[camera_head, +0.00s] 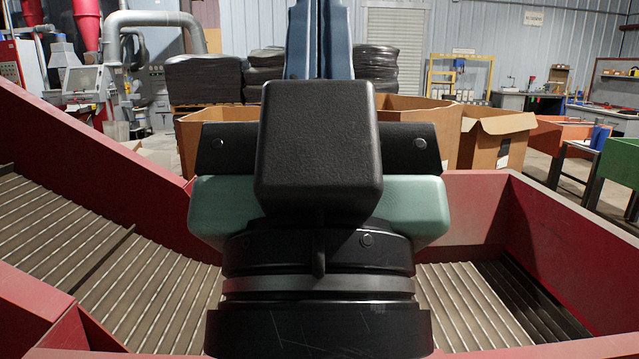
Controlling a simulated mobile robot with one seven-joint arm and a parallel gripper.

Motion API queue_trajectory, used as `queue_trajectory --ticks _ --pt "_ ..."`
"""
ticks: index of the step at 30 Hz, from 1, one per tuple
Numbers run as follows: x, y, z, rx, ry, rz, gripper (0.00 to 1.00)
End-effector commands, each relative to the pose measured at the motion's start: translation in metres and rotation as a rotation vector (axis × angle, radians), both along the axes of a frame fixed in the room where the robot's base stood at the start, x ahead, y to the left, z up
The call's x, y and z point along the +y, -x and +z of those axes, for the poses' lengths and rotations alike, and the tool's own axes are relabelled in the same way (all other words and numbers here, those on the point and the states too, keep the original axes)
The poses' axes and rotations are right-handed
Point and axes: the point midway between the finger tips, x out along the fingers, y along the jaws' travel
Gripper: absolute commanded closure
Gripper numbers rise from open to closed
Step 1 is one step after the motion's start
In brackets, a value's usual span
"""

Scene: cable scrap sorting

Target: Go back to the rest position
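My gripper (320,42) fills the middle of the head view, seen from behind. A black round wrist, a pale green body and a black box in front of it show. Narrow blue parts, seemingly its fingers, rise close together behind the box and run out of the top of the picture. Their tips are out of view, so I cannot tell whether they are open or shut, or whether anything is held. No cable scrap can be made out.
A red-walled conveyor (95,270) with a ribbed bed lies at the left. A red-walled trough (560,235) surrounds the right side. Open cardboard boxes (495,140) stand behind it. A green bin (620,165) is at the far right. Dark wrapped stacks (205,78) stand further back.

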Motion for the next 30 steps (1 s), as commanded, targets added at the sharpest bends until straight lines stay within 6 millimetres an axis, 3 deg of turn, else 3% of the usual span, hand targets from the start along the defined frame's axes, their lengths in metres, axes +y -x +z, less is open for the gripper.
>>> queue_trajectory --ticks 1,12,18,24,30 --pt "0.000 0.000 0.033 0.000 0.001 -0.001 1.00" --pt "0.000 0.000 0.147 0.001 0.001 -0.001 1.00" --pt "0.000 0.000 0.198 0.001 0.001 -0.001 1.00" --pt "0.000 0.000 0.220 0.001 0.001 0.000 1.00" --pt "0.000 0.000 0.219 0.001 0.001 0.000 1.00"
